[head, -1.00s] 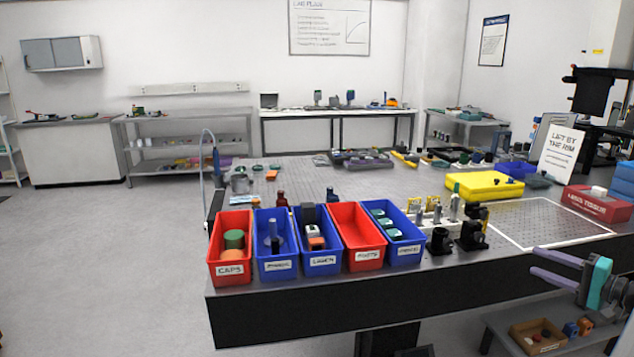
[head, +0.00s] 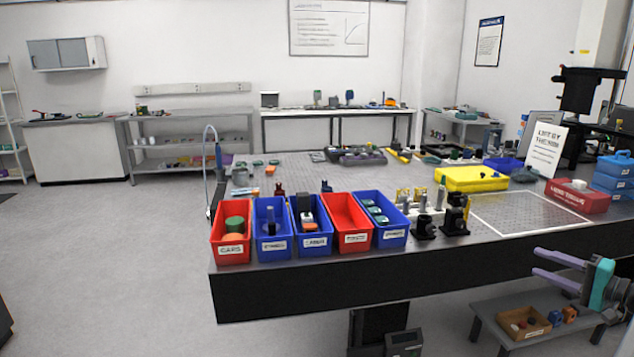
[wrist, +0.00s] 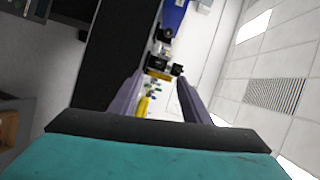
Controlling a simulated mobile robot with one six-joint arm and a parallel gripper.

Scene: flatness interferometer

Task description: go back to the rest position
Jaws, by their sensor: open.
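My gripper (head: 558,270) is at the lower right of the head view, in front of the table's near side. Its two purple fingers are apart and point left, with nothing between them. In the wrist view, the fingers of my gripper (wrist: 157,95) are also spread. Beyond them the wrist view shows the dark table side (wrist: 112,70) and small blurred items on the table. No rest position is marked in these frames.
Red and blue bins (head: 232,253) line the near edge of the optical table (head: 420,274). Black mounts (head: 424,228) stand beside them. A low grey stool (head: 480,320) with a brown tray (head: 524,322) is below my gripper. The floor at left is clear.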

